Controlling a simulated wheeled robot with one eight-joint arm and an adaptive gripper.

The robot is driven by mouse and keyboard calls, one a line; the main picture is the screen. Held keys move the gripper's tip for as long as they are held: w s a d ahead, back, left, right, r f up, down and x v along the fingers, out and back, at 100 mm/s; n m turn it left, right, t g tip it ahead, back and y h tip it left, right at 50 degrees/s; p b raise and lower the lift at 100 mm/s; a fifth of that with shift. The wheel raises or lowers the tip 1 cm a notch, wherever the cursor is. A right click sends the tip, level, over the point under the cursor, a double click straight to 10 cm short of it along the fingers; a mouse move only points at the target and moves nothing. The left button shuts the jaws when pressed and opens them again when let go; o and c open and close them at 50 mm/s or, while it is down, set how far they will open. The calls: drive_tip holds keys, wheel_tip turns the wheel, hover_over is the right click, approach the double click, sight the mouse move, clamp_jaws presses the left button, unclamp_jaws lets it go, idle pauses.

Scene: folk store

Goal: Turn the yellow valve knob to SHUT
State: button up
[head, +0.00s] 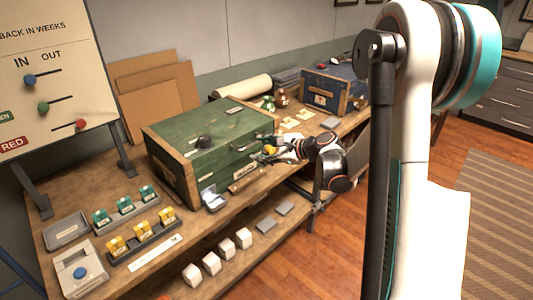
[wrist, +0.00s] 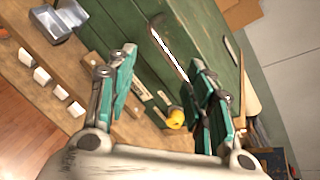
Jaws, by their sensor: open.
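The yellow valve knob (head: 270,149) is at the right part of the front of a green wooden chest (head: 180,148). In the wrist view the yellow knob (wrist: 176,118) shows low between the two teal-padded fingers, nearer the right one. My gripper (head: 279,148) is at the chest front, right by the knob. In the wrist view my gripper (wrist: 163,72) is open, with a wide gap between the fingers and nothing clearly held. I cannot tell whether a finger touches the knob. A pale label strip lies beside the knob, and its text is too small to read.
A metal bar handle (wrist: 168,46) is on the chest near my fingers. A small grey open box (head: 212,197) stands before the chest. Yellow and teal blocks stand in racks at left on the workbench (head: 100,205). A blue chest (head: 325,92) stands behind. White blocks sit on a lower shelf.

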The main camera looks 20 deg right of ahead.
drive_tip(key=d+f+m+t+b, duration=0.1)
drive_tip(key=d+f+m+t, duration=0.1)
drive_tip(key=d+f+m, duration=0.5)
drive_tip(key=m+t+b, duration=0.1)
drive_tip(key=m+t, duration=0.2)
drive_tip(key=m, duration=0.1)
approach(273, 152)
drive_tip(key=b+x, duration=0.4)
drive_tip(key=x, duration=0.5)
drive_tip(key=shift+w+a+r, duration=0.1)
drive_tip(key=shift+w+a, duration=0.05)
drive_tip(key=shift+a, duration=0.1)
drive_tip(key=shift+c, duration=0.3)
drive_tip(key=c, duration=1)
